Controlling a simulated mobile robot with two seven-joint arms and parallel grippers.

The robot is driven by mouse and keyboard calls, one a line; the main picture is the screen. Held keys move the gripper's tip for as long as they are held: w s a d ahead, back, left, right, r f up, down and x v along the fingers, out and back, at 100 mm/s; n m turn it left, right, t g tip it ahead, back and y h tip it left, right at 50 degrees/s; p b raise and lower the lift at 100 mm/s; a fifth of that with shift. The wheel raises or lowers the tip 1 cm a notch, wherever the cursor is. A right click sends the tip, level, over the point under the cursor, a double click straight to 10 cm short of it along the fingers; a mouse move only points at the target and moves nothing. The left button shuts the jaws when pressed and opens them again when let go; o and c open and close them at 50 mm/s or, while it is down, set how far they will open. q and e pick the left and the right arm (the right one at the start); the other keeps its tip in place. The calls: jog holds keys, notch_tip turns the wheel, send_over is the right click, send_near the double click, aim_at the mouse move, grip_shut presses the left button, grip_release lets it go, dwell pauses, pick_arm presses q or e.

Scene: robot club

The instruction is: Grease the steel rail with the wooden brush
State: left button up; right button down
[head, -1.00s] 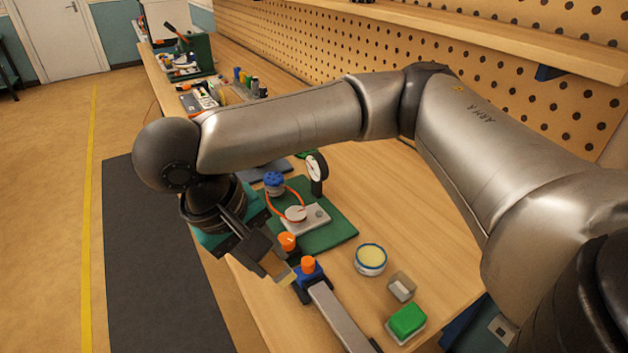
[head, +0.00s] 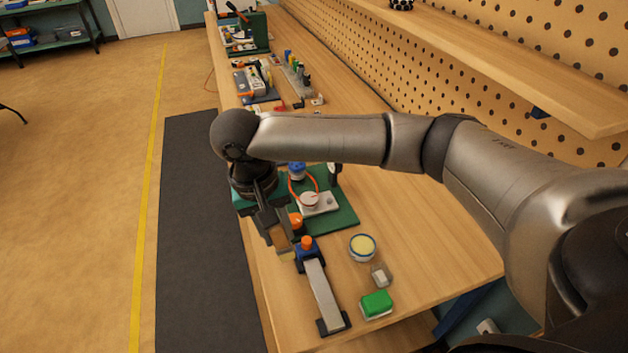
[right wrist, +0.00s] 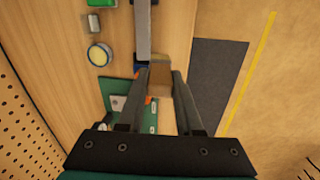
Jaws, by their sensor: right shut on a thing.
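The steel rail (head: 321,285) lies along the bench near its left edge, in dark end holders; part of it also shows in the right wrist view (right wrist: 142,30). My right gripper (head: 278,236) is shut on the wooden brush (head: 285,247), beside the rail's far end. In the right wrist view the brush's wooden block (right wrist: 160,80) sits between the fingers, just right of the rail's line. I cannot tell whether its bristles touch anything. A round tin with pale yellow contents (head: 362,247) stands open right of the rail. My left gripper is out of view.
An orange-knobbed blue clamp (head: 306,249) stands at the rail's far end. Beyond it is a green board (head: 345,217) with a dial gauge and orange tube. A small grey block (head: 381,276) and a green-topped block (head: 376,304) lie right of the rail. The bench right of the tin is clear.

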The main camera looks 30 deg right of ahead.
pick_arm(q)
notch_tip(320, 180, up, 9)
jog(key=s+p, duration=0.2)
jog(key=p, duration=0.6)
pick_arm(e)
jog(key=d+r+m+y, duration=0.1)
jog(key=d+m+y, duration=0.15)
jog(key=d, duration=0.55)
pick_arm(q)
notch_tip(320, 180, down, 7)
jog(key=b, duration=0.7)
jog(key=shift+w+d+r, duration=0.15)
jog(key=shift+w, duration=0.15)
pick_arm(e)
jog(key=shift+m+t+h, duration=0.25)
jog(key=shift+t+h, duration=0.05)
jog(key=shift+h, duration=0.05)
jog(key=f, duration=0.5)
jog(key=shift+w+f, duration=0.1)
jog(key=shift+w, duration=0.2)
jog(key=shift+a, duration=0.1)
